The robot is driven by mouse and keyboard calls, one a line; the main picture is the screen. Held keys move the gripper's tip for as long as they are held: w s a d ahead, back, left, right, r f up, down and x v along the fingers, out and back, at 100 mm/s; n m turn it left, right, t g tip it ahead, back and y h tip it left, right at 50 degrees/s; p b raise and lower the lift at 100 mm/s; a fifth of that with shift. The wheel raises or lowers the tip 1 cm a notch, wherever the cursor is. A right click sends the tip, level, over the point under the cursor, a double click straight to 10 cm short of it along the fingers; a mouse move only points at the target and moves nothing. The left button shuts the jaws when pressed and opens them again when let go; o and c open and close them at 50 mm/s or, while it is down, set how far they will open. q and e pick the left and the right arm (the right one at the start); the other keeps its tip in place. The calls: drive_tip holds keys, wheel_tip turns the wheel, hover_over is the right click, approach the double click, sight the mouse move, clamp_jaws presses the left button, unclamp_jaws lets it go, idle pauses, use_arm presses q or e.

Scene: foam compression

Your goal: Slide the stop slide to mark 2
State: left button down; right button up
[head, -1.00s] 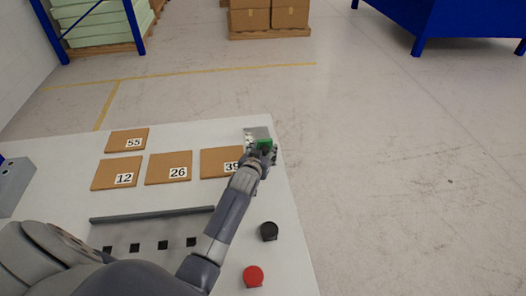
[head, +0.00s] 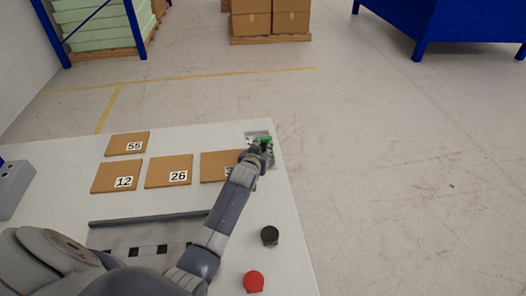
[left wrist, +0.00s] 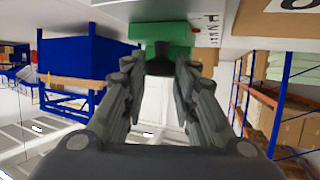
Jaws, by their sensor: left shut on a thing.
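The green stop slide (head: 265,139) sits on a grey metal plate (head: 257,133) at the far right corner of the white table. In the left wrist view the stop slide (left wrist: 170,34) is at the top, with a dark knob hanging between my fingertips. My left gripper (head: 257,154) reaches over the table from the near side and is shut on the slide's knob; its fingers also show in the left wrist view (left wrist: 160,66). Small dark scale marks (left wrist: 210,28) lie beside the slide there, but I cannot read which mark it stands at. My right gripper is not in view.
Brown pads numbered 55 (head: 127,144), 12 (head: 117,176) and 26 (head: 169,171) lie left of my arm; another pad (head: 220,165) is partly covered by it. A black knob (head: 269,235) and a red button (head: 253,281) stand near the right edge. Open floor lies beyond.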

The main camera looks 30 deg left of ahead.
use_arm(q)
drive_tip(key=c, duration=1.2)
unclamp_jaws()
drive_tip(key=shift+c, duration=0.2)
drive_tip(key=shift+s, duration=0.15)
drive_tip(key=v, duration=1.2)
